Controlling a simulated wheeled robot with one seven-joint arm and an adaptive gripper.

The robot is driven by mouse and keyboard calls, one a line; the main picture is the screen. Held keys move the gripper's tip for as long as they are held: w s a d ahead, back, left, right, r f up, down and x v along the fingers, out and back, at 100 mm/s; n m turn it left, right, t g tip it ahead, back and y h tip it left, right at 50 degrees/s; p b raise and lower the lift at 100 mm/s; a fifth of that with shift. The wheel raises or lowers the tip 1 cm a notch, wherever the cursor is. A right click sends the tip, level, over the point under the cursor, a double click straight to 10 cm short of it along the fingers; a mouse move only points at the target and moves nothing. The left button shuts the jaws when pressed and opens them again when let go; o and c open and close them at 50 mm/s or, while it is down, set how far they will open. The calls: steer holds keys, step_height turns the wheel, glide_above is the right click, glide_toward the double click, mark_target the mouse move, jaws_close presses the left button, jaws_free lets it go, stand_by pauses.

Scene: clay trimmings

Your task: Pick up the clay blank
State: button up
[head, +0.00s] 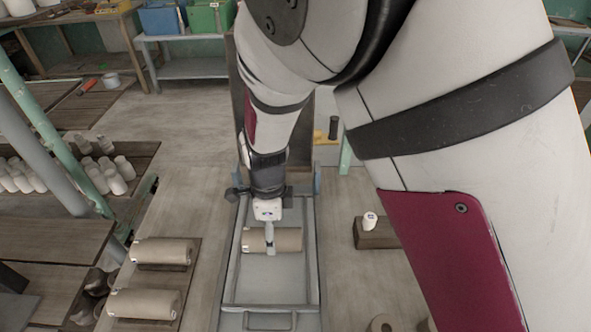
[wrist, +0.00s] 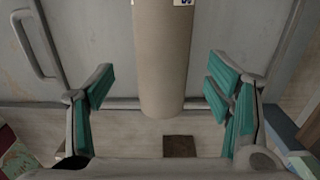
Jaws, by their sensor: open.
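The clay blank (head: 289,240) is a tan cylinder lying across a grey metal cart in the head view. It has a small label near its left end. In the wrist view, the blank (wrist: 162,60) runs down from the top edge, with part of a label at the top. My gripper (head: 270,244) is over the blank in the head view. In the wrist view, the open gripper (wrist: 161,88) has teal-padded fingers on both sides of the blank, with a visible gap on each side. Whether the fingers are level with the blank is hard to tell.
The cart's raised rim (head: 231,270) surrounds the blank. A brown block (head: 377,239) with a small white cup (head: 369,220) stands right of the cart. Shelves with white pots (head: 115,182) are further left.

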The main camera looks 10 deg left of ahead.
steer(key=f, duration=0.5)
steer(key=shift+w+a+f, duration=0.1)
steer(key=shift+a, duration=0.1)
jaws_close()
